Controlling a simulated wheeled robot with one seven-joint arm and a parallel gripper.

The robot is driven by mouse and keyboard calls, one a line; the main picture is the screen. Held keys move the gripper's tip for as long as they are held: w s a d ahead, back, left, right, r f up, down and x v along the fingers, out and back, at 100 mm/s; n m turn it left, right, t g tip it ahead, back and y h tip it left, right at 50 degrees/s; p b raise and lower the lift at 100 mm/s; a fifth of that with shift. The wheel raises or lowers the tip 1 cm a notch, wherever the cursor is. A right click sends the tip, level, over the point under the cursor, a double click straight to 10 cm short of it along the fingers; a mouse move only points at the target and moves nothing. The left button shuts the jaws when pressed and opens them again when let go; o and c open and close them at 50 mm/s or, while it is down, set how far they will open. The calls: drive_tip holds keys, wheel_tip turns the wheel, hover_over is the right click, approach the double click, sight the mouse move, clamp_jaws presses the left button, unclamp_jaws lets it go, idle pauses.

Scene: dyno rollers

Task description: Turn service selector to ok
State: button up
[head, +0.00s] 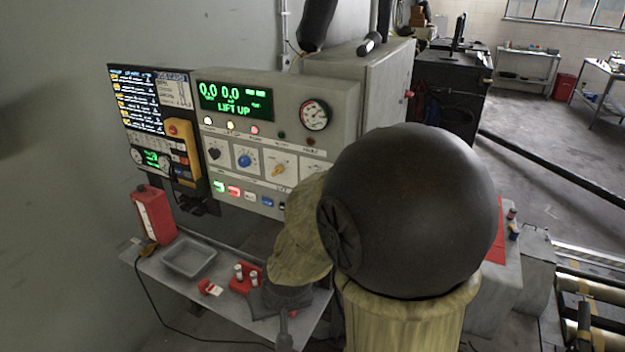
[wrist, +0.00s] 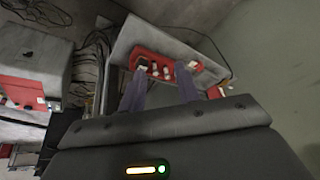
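The grey control panel (head: 340,95) is on the wall side in the head view. Its row of knobs has a black knob (head: 214,153), a blue knob (head: 244,160) and a yellow-orange knob (head: 278,169); a further knob to the right is partly hidden by my arm. The labels are too small to read, so I cannot tell which is the service selector. The green display (head: 235,101) reads "LIFT UP". My gripper (head: 284,312) is low over the shelf, below and apart from the panel. In the wrist view my gripper (wrist: 161,76) has its two fingers apart with nothing held.
The shelf (head: 170,282) carries a grey tray (head: 189,258), a red holder with white-topped cylinders (head: 245,278), a small red item with a white tag (head: 210,287) and a red box (head: 153,213). A dark screen panel (head: 140,105) with a yellow box (head: 180,145) stands left.

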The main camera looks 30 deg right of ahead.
drive_tip(key=w+d+r+m+t+h+p, duration=0.1)
drive_tip(key=w+r+m+t+h, duration=0.15)
drive_tip(key=w, duration=0.45)
drive_tip(key=w+r+m+t+h+p, duration=0.2)
drive_tip(key=w+t, duration=0.1)
drive_tip(key=w, duration=0.3)
drive_tip(key=d+r+m+t+h+p, duration=0.1)
drive_tip(key=d+r+m+h, duration=0.3)
drive_tip(key=r+h, duration=0.4)
drive_tip(key=shift+s+d+m+h+p, duration=0.25)
drive_tip(key=shift+s+m+h+p, duration=0.2)
drive_tip(key=shift+h, duration=0.6)
drive_tip(key=shift+w, duration=0.1)
drive_tip(key=p+x, duration=0.5)
drive_tip(key=x, duration=1.2)
drive_tip(key=shift+w, duration=0.15)
